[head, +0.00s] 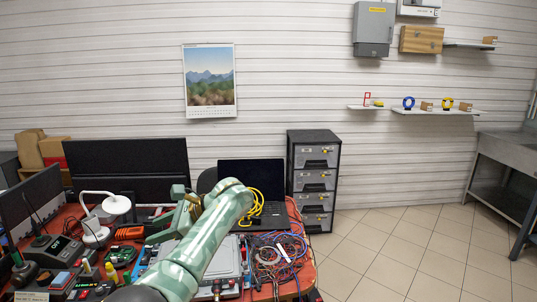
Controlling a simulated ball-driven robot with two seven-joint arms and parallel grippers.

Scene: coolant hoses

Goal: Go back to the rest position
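My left arm, pale green and glossy, rises from the bottom of the head view over the red workbench (128,218). Its elbow or wrist bend is near the laptop, and my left gripper (165,228) points left and down, seen side-on. The gap between its fingertips cannot be made out, and I see nothing clearly held. My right gripper is not in view. A grey case or panel (228,262) is partly hidden behind my arm.
Blue and red cables (272,254) clutter the bench's right end. A white lamp (96,230), a soldering station (55,252) and small tools crowd its left. A drawer cabinet (314,181) stands behind. The tiled floor (395,248) to the right is clear up to a metal sink (506,150).

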